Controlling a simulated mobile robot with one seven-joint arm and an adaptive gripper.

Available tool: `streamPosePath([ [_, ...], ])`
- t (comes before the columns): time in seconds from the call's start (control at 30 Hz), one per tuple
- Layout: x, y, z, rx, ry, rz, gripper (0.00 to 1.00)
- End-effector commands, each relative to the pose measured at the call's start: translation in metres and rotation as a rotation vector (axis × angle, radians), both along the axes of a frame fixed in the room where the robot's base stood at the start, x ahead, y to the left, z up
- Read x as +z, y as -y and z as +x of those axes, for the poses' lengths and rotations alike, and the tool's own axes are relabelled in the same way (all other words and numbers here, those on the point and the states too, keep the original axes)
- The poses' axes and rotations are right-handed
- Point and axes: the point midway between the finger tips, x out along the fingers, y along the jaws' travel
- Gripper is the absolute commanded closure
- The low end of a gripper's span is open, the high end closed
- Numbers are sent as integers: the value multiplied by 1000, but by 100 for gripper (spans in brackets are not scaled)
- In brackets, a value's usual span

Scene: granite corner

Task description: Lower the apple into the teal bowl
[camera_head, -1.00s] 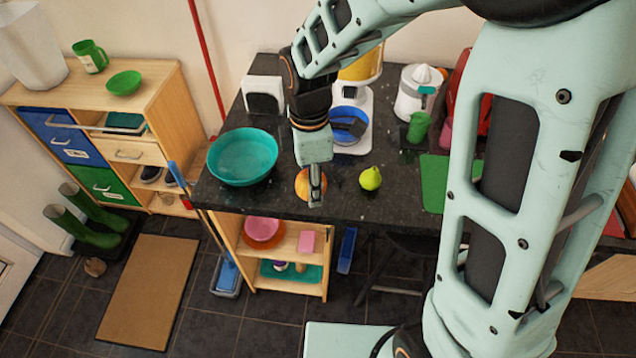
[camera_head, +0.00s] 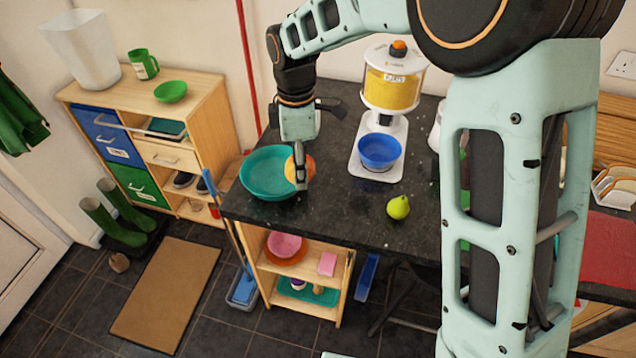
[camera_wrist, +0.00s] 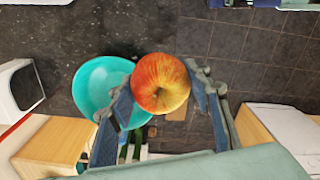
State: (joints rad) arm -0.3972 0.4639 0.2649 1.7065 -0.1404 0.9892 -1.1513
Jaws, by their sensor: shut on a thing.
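The apple (camera_head: 308,168), red and yellow, is between the fingers of my gripper (camera_head: 300,172). The wrist view shows the apple (camera_wrist: 160,84) with a blue-grey finger on each side of it, and my gripper (camera_wrist: 162,100) is shut on it. The teal bowl (camera_head: 262,178) stands on the dark counter, to the left of the apple in the head view. In the wrist view the bowl (camera_wrist: 88,88) lies below and left of the apple, which overlaps its right rim. The gripper hides part of the bowl's right side in the head view.
A cereal dispenser (camera_head: 390,85) with a blue bowl (camera_head: 379,150) stands to the right of the gripper. The counter between gripper and pear is clear.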

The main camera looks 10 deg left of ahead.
Motion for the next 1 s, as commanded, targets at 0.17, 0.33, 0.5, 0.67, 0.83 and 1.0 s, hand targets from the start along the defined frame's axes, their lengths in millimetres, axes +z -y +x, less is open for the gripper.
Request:
streamPosePath([
  [0.17,-2,-31,21,3,-1,1,81],
  [0.33,-8,-57,40,2,-1,1,81],
  [0.5,-18,-82,58,2,-1,1,81],
  [0.67,-29,-103,74,1,-1,0,81],
  [0.83,-39,-121,87,0,-1,1,81],
  [1.0,-45,-132,96,1,0,0,81],
])
